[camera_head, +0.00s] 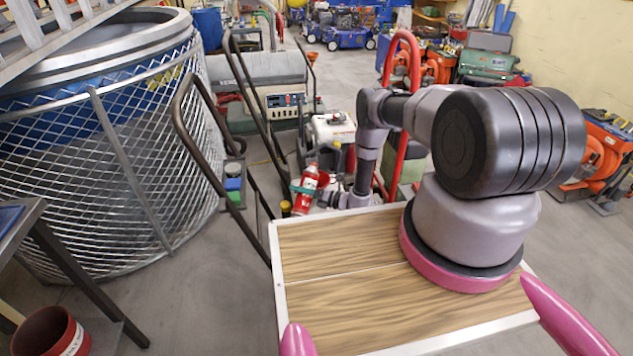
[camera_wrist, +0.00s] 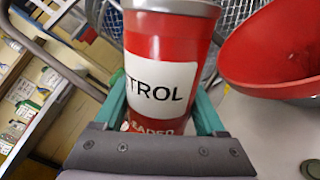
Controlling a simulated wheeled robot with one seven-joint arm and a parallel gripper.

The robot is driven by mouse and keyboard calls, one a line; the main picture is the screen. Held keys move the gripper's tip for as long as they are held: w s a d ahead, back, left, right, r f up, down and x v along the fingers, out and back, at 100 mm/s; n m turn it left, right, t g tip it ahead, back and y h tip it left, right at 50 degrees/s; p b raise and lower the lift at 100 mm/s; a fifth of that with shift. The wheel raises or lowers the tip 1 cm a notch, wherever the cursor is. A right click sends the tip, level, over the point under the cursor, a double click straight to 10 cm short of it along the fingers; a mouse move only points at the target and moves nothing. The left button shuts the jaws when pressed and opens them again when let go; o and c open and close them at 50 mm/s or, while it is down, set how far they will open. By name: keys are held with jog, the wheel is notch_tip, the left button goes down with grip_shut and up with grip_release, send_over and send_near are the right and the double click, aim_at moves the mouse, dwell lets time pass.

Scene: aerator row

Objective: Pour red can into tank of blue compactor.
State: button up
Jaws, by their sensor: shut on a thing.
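The red can (camera_head: 301,201) has a white label and is held tilted beyond the front edge of my wooden deck. In the wrist view the red can (camera_wrist: 160,45) shows its grey rim at the top and the letters "TROL". My gripper (camera_head: 304,188) is shut on it, with teal fingers on both sides in the wrist view (camera_wrist: 163,108). A red funnel-like bowl (camera_wrist: 275,45) is right of the can there, apart from it. A white tank (camera_head: 334,132) with a dark cap stands just behind the can in the head view. I cannot tell which machine is the blue compactor; the can's contents are hidden.
A large mesh-sided tank (camera_head: 120,170) fills the left. Dark tubular handles (camera_head: 232,75) rise between it and the can. A grey machine (camera_head: 262,80) stands behind. A red bucket (camera_head: 48,335) is at the lower left. Floor to the left of my deck is partly clear.

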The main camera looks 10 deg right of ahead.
jog(key=shift+w+d+r+n, duration=0.1)
jog(key=shift+w+r+n, duration=0.15)
jog(key=shift+r, duration=0.25)
jog(key=shift+w+d+r+n, duration=0.15)
jog(key=shift+r+n, duration=0.1)
jog(key=shift+r, duration=0.2)
jog(key=shift+w+d+r+n, duration=0.2)
jog(key=shift+w+r+n, duration=0.25)
jog(key=shift+n, duration=0.65)
jog(key=shift+r+n, duration=0.1)
jog(key=shift+n, duration=0.4)
jog(key=shift+s+f+n, duration=0.1)
jog(key=shift+f+n, duration=0.3)
jog(key=shift+n, duration=0.2)
jog(key=shift+w+f+n, duration=0.1)
jog(key=shift+w+n, duration=0.1)
jog(key=shift+n, duration=0.4)
jog(key=shift+w+d+r+n+b, duration=0.1)
jog(key=shift+w+r+n+b, duration=0.1)
jog(key=shift+r+n, duration=1.1)
jog(key=shift+w+d+r+n+b, duration=0.15)
jog(key=shift+r+n, duration=0.45)
jog(key=shift+r, duration=1.4)
jog(key=shift+r, duration=0.1)
